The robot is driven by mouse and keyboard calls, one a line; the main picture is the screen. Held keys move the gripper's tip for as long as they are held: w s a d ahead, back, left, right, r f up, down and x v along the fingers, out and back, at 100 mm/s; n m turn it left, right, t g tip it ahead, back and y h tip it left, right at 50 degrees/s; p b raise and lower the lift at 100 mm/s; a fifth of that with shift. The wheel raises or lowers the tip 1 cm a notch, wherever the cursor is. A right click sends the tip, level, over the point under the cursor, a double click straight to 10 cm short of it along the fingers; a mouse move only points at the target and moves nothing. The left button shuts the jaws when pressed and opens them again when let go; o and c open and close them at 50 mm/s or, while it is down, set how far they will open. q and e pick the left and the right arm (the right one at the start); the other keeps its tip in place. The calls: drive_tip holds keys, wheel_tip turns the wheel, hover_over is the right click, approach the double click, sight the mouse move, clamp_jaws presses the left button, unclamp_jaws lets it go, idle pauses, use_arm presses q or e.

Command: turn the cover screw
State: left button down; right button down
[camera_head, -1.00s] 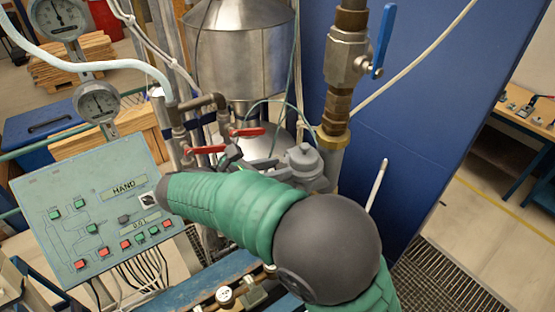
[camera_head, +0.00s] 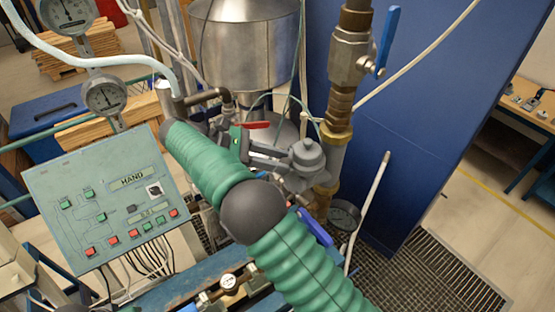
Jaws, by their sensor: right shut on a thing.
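The grey metal meter housing (camera_head: 308,157), with a round raised cap, sits on the pipework right of centre. My right arm, in a green ribbed sleeve with a dark round joint, crosses in front from the bottom. My right gripper (camera_head: 272,160) is at the left side of the housing, its grey fingers pointing right and shut at the housing's edge. The cover screw is too small and covered by the fingers to make out. My left gripper is not in view.
A control panel (camera_head: 110,197) with buttons stands at left, below two gauges (camera_head: 105,96). A red valve handle (camera_head: 256,125) is just above the gripper. A brass pipe with a blue-handled valve (camera_head: 386,42) rises at right. A steel vessel (camera_head: 246,45) stands behind.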

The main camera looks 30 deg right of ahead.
drive_tip(key=shift+r, duration=0.1)
idle(0.3)
drive_tip(key=c, duration=1.3)
unclamp_jaws()
drive_tip(key=shift+w, duration=0.1)
drive_tip(key=shift+w+a, duration=0.1)
drive_tip(key=shift+a, duration=0.05)
